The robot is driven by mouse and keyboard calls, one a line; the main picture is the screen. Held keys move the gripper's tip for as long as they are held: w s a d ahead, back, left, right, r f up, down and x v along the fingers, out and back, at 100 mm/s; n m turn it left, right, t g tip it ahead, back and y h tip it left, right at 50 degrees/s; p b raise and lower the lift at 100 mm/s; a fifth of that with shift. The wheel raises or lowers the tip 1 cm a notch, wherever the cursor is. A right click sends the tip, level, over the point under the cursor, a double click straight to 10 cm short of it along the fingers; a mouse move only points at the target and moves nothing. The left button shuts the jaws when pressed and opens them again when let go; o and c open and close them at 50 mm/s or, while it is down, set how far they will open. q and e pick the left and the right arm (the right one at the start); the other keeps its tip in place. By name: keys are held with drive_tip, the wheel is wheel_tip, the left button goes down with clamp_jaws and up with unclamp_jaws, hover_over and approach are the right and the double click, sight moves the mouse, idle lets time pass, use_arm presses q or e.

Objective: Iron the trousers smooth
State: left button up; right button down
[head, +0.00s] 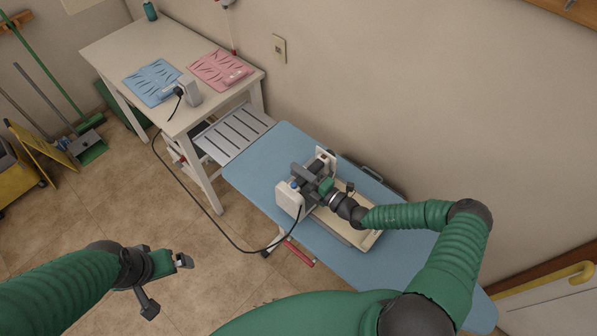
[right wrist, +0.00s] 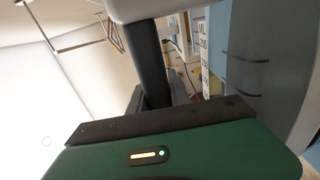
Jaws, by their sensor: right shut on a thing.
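A white iron (head: 290,199) with a black cord is at the near left part of the blue ironing board (head: 255,165). My right gripper (head: 313,180) is shut on the iron's dark handle, which also shows between the jaws in the right wrist view (right wrist: 152,62). A beige flat thing (head: 352,232) lies on the board partly under my right wrist; I cannot tell whether it is the trousers. My left gripper (head: 167,283) is open and empty over the floor, left of the board.
A white table (head: 120,45) at the back left bears a blue folded cloth (head: 150,80) and a pink one (head: 217,70), both with dark crease marks. The cord runs from a plug box (head: 191,94) down over the floor. A wall stands behind the board.

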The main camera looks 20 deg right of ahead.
wheel_tip(320, 180, up, 8)
drive_tip(key=p, duration=0.6)
